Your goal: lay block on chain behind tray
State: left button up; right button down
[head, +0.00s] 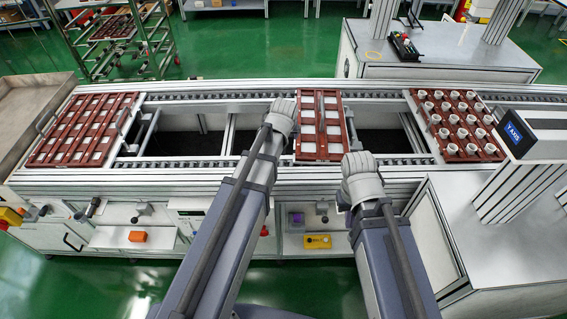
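Three brown-red trays sit across the conveyor: a left one (112,134) with pale squares, a narrow middle one (320,137) with white inserts, and a right one (436,130) with white round cups. A dark far chain (215,97) and near chain (208,164) run along the rails. My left gripper (282,108) is just left of the middle tray. My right gripper (358,165) is near that tray's front right corner. Both are seen from behind; fingertips and anything held are hidden. I cannot tell which object is the block.
An orange block-like piece (138,236) lies on a lower front shelf. A purple piece (298,218) and a yellow one (318,242) sit below the conveyor front. A labelled box (530,137) stands at right. Dark gaps lie between the trays.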

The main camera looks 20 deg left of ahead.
pick_arm(q)
notch_tip(320, 180, down, 6)
jog(key=b, duration=0.5)
jog(key=shift+b, duration=0.3)
jog(key=shift+f, duration=0.15)
notch_tip(320, 180, down, 4)
jog(key=b, duration=0.4)
jog(key=shift+r, duration=0.25)
jog(key=shift+f, duration=0.25)
jog(key=shift+s+f+b, duration=0.15)
jog(key=shift+s+b, duration=0.05)
jog(key=shift+b, duration=0.2)
jog(key=shift+f, duration=0.1)
